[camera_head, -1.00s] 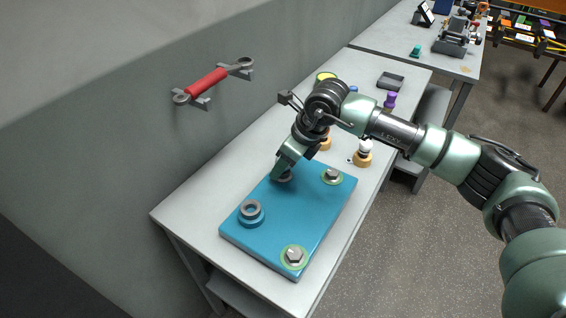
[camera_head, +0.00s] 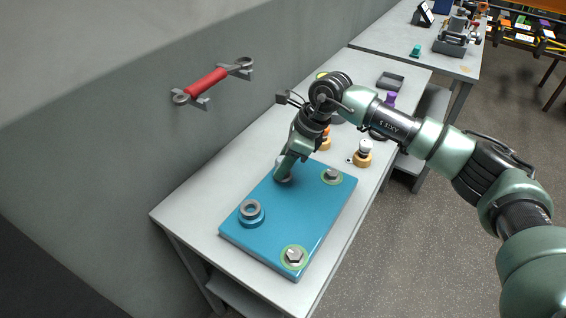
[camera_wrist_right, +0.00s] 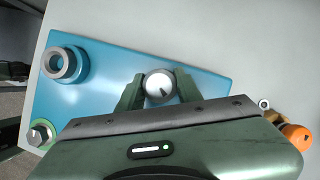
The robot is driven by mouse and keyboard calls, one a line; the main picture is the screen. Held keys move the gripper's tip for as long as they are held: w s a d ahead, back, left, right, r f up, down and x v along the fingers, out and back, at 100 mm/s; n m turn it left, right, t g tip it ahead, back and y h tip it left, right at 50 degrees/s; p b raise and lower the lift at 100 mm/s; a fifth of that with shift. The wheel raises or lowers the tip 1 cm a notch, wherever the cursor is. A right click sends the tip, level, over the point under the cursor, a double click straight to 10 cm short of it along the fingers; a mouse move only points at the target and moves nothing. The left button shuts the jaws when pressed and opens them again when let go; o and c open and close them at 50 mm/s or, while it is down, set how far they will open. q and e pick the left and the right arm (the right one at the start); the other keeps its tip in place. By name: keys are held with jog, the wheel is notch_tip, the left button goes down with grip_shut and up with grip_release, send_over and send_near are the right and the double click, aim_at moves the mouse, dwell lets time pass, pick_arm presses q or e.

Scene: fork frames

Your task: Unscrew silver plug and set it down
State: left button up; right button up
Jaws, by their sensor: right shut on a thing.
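The silver plug (camera_wrist_right: 159,86) sits at the back corner of the blue plate (camera_head: 300,213). It shows as a round silver top with a dark mark in the right wrist view. My right gripper (camera_wrist_right: 160,92) is shut on it, one green finger on each side. In the head view my right gripper (camera_head: 283,172) comes down over the plug (camera_head: 283,176) and hides part of it. I cannot tell whether the plug is still threaded in. My left gripper is not in view.
A grey ring on a blue collar (camera_head: 251,211) and hex bolts on green rings (camera_head: 293,256) (camera_head: 332,175) stand on the plate. Knobs (camera_head: 363,153) stand behind it on the bench. A red-handled wrench (camera_head: 206,83) hangs on the wall. Bare bench lies left of the plate.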

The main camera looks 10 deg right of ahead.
jog(key=n+g, duration=0.1)
jog(key=n, duration=0.3)
jog(key=shift+g, duration=0.3)
jog(key=n+g, duration=0.1)
jog(key=n, duration=0.2)
jog(key=o, duration=0.8)
jog(key=m+t, duration=0.1)
jog(key=m, duration=0.2)
jog(key=m+t, duration=0.1)
jog(key=m, duration=0.2)
jog(key=shift+s+m, duration=0.1)
jog(key=shift+m, duration=0.2)
jog(key=m+t+h, duration=0.1)
jog(key=m+t, duration=0.1)
jog(key=m, duration=0.3)
